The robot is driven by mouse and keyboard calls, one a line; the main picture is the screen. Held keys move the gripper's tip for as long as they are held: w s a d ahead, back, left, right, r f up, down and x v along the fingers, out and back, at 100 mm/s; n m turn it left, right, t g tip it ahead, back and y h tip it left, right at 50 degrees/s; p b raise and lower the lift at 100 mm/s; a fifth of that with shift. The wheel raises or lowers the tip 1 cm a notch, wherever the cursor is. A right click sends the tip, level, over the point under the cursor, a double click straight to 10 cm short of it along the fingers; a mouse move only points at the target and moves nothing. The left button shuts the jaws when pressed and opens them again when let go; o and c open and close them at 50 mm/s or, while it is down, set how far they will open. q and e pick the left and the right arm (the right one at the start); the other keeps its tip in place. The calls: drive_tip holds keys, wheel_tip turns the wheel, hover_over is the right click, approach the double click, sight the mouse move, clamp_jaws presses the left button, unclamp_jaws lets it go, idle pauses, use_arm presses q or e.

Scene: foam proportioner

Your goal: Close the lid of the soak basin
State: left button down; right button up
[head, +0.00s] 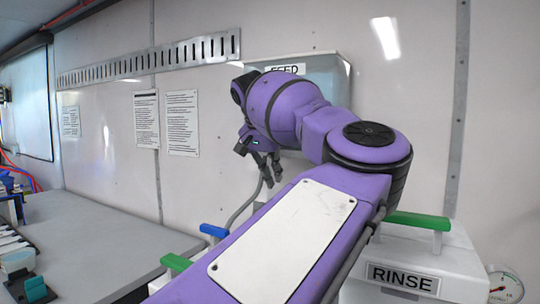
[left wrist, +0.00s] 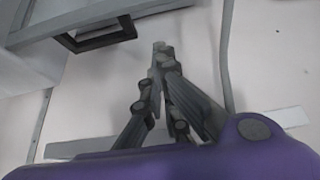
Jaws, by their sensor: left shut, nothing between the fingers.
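My left gripper (head: 271,178) is in front of the back wall, below the grey box marked FEED (head: 330,72). Its fingers are closed together and empty, and they also show in the left wrist view (left wrist: 161,52). No label reading SOAK shows, so I cannot tell which part is the soak basin or how its lid stands. My purple left arm covers much of the middle. A blue handle (head: 213,231) and a green handle (head: 175,262) show left of the arm. My right gripper is not in view.
A white unit marked RINSE (head: 450,258) with a green handle (head: 418,221) stands right of my arm. A grey worktop (head: 90,240) lies at left, with small items at its left end. A thin hose (head: 240,208) runs near my gripper. A gauge (head: 505,287) is at lower right.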

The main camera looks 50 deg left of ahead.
use_arm(q)
drive_tip(key=f, duration=0.2)
drive_tip(key=s+f+p, duration=0.1)
drive_tip(key=f, duration=0.1)
drive_tip(key=shift+s+d, duration=0.1)
drive_tip(key=shift+d, duration=0.05)
idle(0.5)
